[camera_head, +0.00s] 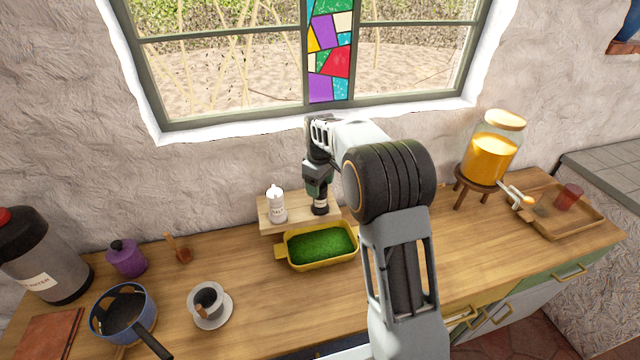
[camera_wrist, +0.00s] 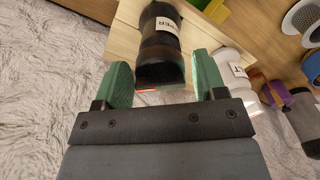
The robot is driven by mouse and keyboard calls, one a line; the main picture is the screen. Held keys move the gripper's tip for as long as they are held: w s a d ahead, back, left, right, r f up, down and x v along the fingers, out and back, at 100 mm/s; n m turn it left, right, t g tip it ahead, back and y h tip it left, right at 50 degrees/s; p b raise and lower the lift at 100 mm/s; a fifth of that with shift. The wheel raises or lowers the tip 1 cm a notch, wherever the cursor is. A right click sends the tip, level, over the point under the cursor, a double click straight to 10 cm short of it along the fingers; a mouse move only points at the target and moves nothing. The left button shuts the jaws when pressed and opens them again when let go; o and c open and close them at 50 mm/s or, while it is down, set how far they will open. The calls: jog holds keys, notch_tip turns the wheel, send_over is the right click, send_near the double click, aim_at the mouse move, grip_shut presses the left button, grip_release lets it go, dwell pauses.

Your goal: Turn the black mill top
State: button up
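The black mill (camera_head: 320,207) stands upright on a small wooden board (camera_head: 290,222) below the window. In the wrist view the black mill (camera_wrist: 161,30) has a pale label that reads as pepper, and its dark top points toward me. My gripper (camera_head: 317,188) is above it, pointing down. In the wrist view my gripper (camera_wrist: 161,64) has its green fingers apart, one on each side of the mill top. A narrow gap shows at the right finger; at the left finger I cannot tell whether it touches.
A white mill (camera_head: 277,208) stands close by on the same board, left of the black one. A yellow tray with green filling (camera_head: 283,254) sits just in front. The wall and window are close behind. A glass dispenser (camera_head: 490,150) stands to the right.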

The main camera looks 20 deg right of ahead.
jog(key=c, duration=0.7)
jog(key=m+b, duration=0.1)
jog(key=m, duration=0.4)
jog(key=o, duration=0.9)
jog(key=shift+r, duration=0.1)
notch_tip(320, 180, up, 14)
jog(key=b, duration=0.1)
jog(key=shift+f, duration=0.2)
